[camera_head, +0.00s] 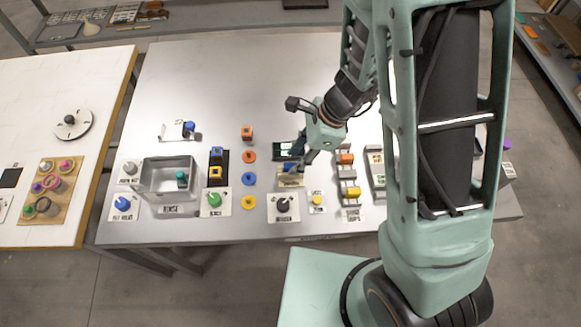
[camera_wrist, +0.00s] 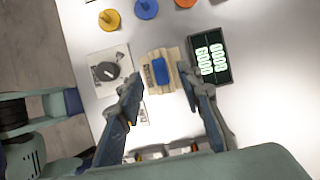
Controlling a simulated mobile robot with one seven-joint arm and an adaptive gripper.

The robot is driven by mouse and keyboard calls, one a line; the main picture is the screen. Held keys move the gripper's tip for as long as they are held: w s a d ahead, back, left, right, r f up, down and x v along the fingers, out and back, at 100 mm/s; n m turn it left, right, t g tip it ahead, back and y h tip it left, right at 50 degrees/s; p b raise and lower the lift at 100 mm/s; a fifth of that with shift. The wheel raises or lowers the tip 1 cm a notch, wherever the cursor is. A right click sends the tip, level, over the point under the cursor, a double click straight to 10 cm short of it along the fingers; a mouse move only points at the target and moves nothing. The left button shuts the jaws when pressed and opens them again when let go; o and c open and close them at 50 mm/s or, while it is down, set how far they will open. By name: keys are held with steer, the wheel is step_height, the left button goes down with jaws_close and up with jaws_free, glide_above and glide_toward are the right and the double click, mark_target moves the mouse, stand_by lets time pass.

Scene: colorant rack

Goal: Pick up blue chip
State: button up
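A small blue block-shaped piece (camera_wrist: 160,71) lies on a beige ridged holder (camera_wrist: 152,83) in the wrist view. The holder also shows in the head view (camera_head: 291,181), partly behind my gripper. My gripper (camera_wrist: 161,85) is open, its two dark fingers on either side of the holder and the blue piece; nothing is held. In the head view my gripper (camera_head: 301,164) is low over the holder. A round blue disc (camera_head: 249,179) lies apart to the left, between an orange disc (camera_head: 249,156) and a yellow disc (camera_head: 249,202). I cannot tell which blue piece is the chip.
A dark display with lit digits (camera_wrist: 211,55) stands close beside the holder. A black knob on a white plate (camera_head: 284,204) is in front. A grey rack with orange and yellow pieces (camera_head: 348,179) stands to the right. The table's back is mostly clear.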

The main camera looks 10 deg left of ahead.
steer(key=shift+x, duration=1.3)
steer(key=shift+c, duration=0.5)
jaws_close()
